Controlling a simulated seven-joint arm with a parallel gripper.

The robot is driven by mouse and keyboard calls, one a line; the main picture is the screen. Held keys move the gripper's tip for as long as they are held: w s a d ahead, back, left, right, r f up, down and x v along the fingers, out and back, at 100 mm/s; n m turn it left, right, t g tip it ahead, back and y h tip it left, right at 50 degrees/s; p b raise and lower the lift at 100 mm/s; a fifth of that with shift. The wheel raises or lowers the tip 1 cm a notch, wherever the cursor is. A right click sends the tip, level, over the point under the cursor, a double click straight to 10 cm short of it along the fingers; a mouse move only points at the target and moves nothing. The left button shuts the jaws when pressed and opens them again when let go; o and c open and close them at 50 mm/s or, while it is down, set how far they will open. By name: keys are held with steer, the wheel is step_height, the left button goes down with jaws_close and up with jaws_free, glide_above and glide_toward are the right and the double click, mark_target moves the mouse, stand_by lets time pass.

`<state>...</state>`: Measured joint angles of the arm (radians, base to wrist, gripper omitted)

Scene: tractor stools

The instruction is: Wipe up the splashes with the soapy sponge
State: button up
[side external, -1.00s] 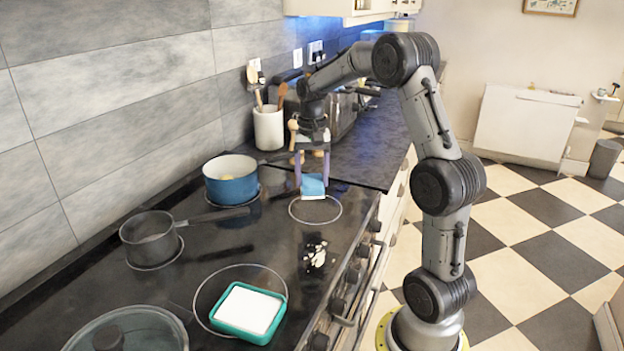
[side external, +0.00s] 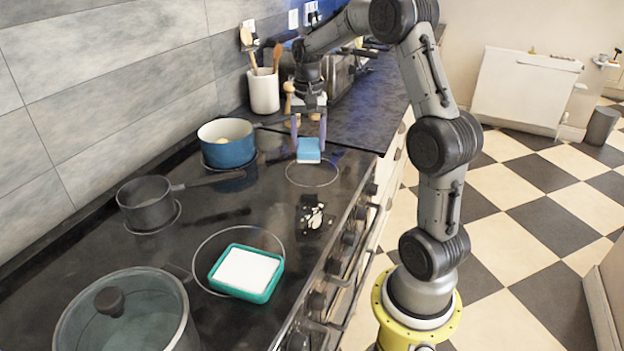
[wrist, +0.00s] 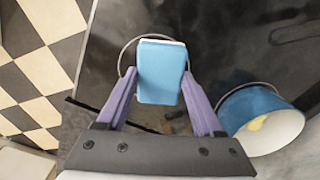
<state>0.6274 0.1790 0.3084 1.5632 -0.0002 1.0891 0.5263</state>
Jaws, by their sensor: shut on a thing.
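The blue sponge (side external: 309,147) has a pale white layer along its lower edge. It also shows in the wrist view (wrist: 161,72), with its white edge at the far end. My gripper (side external: 308,140) is shut on the sponge, one purple finger at each side. The sponge is over or just behind the far hob ring; I cannot tell whether it touches the hob. A white splash (side external: 312,215) lies on the black hob, nearer the camera than the sponge. A teal tray (side external: 215,277) with a white filling sits on the front ring.
A blue pot (side external: 228,153) with something yellow inside stands left of the sponge. A grey saucepan (side external: 146,208) and a large lidded glass pot (side external: 72,330) stand along the left. A utensil crock (side external: 264,92) is behind. Knobs line the hob's right edge.

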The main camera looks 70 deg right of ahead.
steer(key=s+a, duration=0.4)
steer(key=a, duration=0.6)
steer(key=s+a, duration=0.4)
steer(key=a, duration=0.5)
steer(key=shift+n, duration=0.4)
steer(key=shift+a+f, duration=0.1)
steer(key=shift+f, duration=3.95)
steer(key=d, duration=0.2)
steer(key=shift+w+d+r, duration=0.1)
steer(key=shift+d, duration=0.2)
steer(key=shift+c, duration=0.6)
steer(key=shift+d, duration=4.1)
steer(key=shift+a, duration=5.4)
steer(key=shift+d, duration=5.6)
steer(key=shift+a+r, duration=0.1)
steer(key=shift+a, duration=5.55)
step_height(320, 180, up, 8)
